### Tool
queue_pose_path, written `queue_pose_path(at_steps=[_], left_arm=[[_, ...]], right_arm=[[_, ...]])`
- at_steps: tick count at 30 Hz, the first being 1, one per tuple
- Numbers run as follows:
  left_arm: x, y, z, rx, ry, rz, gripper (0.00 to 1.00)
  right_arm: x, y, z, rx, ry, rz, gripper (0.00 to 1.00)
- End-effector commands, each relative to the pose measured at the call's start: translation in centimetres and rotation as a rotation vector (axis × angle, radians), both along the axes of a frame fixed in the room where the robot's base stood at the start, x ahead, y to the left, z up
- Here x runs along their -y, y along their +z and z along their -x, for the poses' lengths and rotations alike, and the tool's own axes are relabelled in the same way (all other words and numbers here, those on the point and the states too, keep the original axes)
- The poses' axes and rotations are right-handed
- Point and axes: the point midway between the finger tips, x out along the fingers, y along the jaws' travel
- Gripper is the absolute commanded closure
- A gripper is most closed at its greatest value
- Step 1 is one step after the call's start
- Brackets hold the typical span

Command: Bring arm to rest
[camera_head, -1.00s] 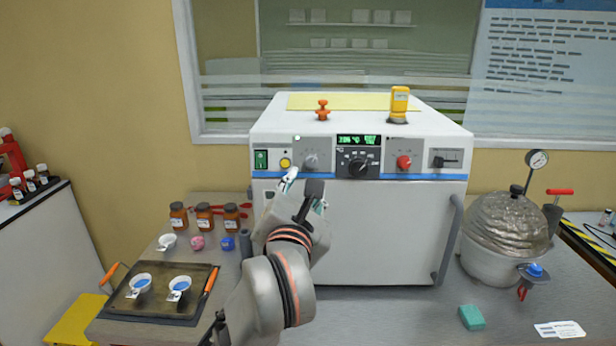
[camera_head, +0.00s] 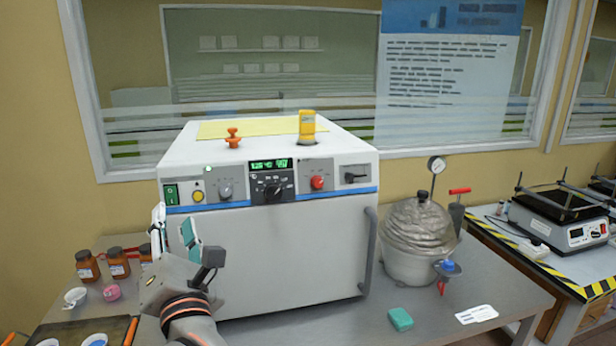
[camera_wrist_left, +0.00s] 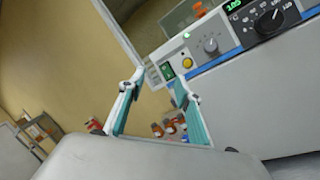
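My left arm comes up from the lower left in the head view. Its left gripper (camera_head: 174,230) stands upright in front of the left side of the white oven (camera_head: 280,248), apart from its front panel as far as I can tell. The fingers are spread and nothing is between them. In the left wrist view the same gripper (camera_wrist_left: 152,92) shows two teal-padded fingers apart, with the oven's green switch and dial panel (camera_wrist_left: 230,40) beyond and to the right. My right gripper is in neither view.
Brown bottles (camera_head: 118,262), a white cup (camera_head: 75,297) and a pink cup (camera_head: 111,291) stand left of the arm. Right of the oven are a metal-domed pot (camera_head: 418,235), a teal block (camera_head: 400,319) and a label card (camera_head: 476,314). A hotplate device (camera_head: 565,215) is on the right bench.

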Motion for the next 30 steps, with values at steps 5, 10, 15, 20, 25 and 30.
queue_pose_path(at_steps=[5, 10, 15, 20, 25, 30], left_arm=[[-1.7, -1.3, 2.3, 0.050, 0.190, -0.455, 0.66], [2.1, -5.7, 3.2, 0.014, 0.209, -0.965, 0.66], [6.9, -15.7, 3.6, -0.107, 0.076, -1.468, 0.66], [9.0, -26.3, 5.3, -0.243, -0.105, -1.814, 0.66], [8.6, -37.5, 9.0, -0.402, -0.326, -2.103, 0.66], [6.2, -46.9, 14.1, -0.562, -0.554, -2.327, 0.66]], right_arm=[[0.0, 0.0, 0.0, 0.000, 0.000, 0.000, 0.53], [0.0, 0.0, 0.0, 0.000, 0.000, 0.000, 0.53], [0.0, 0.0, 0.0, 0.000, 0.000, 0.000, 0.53], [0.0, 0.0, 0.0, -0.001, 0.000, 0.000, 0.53], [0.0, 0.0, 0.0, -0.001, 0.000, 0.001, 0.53], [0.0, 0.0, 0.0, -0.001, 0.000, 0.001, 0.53]])
